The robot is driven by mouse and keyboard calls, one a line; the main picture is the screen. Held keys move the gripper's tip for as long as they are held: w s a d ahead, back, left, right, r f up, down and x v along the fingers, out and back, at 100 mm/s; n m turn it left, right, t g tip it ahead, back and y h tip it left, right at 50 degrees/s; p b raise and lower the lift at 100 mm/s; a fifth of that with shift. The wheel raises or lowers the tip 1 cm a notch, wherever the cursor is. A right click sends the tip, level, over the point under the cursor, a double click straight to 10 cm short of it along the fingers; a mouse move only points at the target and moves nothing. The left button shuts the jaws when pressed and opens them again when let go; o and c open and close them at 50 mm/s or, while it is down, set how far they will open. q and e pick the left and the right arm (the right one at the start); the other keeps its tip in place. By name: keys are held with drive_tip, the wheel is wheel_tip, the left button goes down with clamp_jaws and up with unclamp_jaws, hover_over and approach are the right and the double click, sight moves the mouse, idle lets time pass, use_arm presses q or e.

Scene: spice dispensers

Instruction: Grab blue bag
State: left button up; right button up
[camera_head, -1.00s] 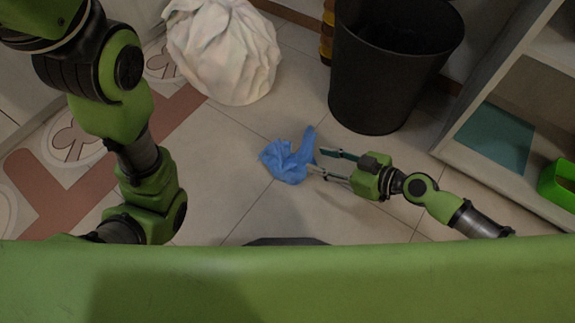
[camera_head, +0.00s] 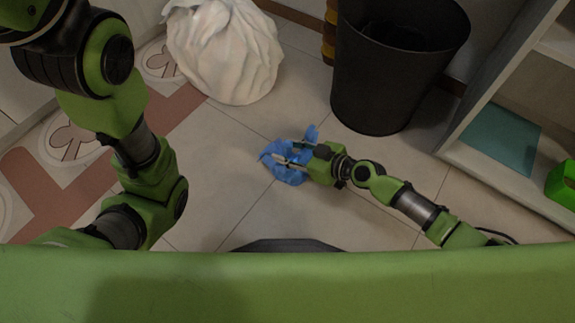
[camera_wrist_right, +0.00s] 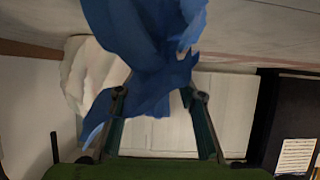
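The crumpled blue bag (camera_head: 285,175) lies on the tiled floor near the middle of the head view. My right gripper (camera_head: 283,152) is over the bag, its two fingers apart and reaching across it. In the right wrist view the blue bag (camera_wrist_right: 145,60) fills the upper middle, in front of and partly between the spread fingers of the right gripper (camera_wrist_right: 155,100). Whether the fingers touch the bag is unclear. My left arm shows at the left of the head view, but its gripper is not visible.
A black bin (camera_head: 390,75) stands at the upper right, and a white sack (camera_head: 225,55) at the top. A shelf unit (camera_head: 480,170) with a green box (camera_head: 562,185) is at the right. Floor around the bag is clear.

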clamp_jaws()
drive_tip(key=shift+w+a, duration=0.1)
drive_tip(key=shift+r, duration=0.15)
